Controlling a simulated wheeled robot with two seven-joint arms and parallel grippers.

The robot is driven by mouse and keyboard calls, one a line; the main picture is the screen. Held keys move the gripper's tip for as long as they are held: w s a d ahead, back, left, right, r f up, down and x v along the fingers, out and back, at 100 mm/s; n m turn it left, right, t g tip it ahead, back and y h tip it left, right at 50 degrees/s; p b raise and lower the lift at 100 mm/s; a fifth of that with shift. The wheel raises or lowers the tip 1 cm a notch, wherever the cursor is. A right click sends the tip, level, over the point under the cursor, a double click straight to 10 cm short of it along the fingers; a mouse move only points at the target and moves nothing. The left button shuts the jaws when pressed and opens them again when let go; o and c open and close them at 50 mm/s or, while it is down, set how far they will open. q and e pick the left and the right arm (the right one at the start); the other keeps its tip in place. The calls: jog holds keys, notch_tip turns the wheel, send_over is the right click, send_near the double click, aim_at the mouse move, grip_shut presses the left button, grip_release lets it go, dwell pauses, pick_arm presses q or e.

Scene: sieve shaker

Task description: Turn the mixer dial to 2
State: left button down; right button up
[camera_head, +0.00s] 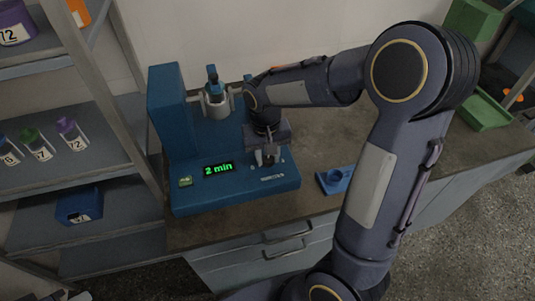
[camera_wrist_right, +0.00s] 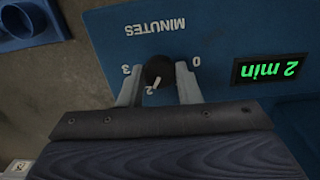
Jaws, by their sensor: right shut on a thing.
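The blue mixer (camera_head: 190,140) stands on the counter, and its green display (camera_head: 219,169) reads "2 min". In the right wrist view the display (camera_wrist_right: 269,69) shows the same reading upside down. The black dial (camera_wrist_right: 158,70) sits on the mixer's blue front panel, with marks 0, 2 and 3 around it and the word MINUTES beside it. Its white pointer points toward the 2. My right gripper (camera_wrist_right: 158,80) is shut on the dial, one finger on each side. In the head view my right gripper (camera_head: 268,158) is over the panel and hides the dial.
A small blue holder (camera_head: 335,180) lies on the counter right of the mixer. A shelf rack (camera_head: 75,170) with bottles and bins stands at the left. A bottle (camera_head: 213,88) is held in the mixer's clamp. Green bins (camera_head: 486,110) are at the far right.

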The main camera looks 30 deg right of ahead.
aim_at(268, 160)
jog(key=o, duration=1)
jog(key=shift+c, duration=0.2)
notch_tip(268, 160, up, 8)
jog(key=shift+a+f+p, duration=0.1)
jog(key=shift+p, duration=0.2)
jog(key=shift+s+r, duration=0.25)
jog(key=s+a+r+n+t+y, duration=0.1)
jog(key=s+a+t+y, duration=0.1)
jog(key=s, duration=0.6)
jog(key=s+a+r+t+y+p, duration=0.1)
jog(key=s+a+t+y, duration=0.1)
jog(key=s, duration=0.7)
jog(key=shift+n+t, duration=0.4)
jog(key=shift+t, duration=0.5)
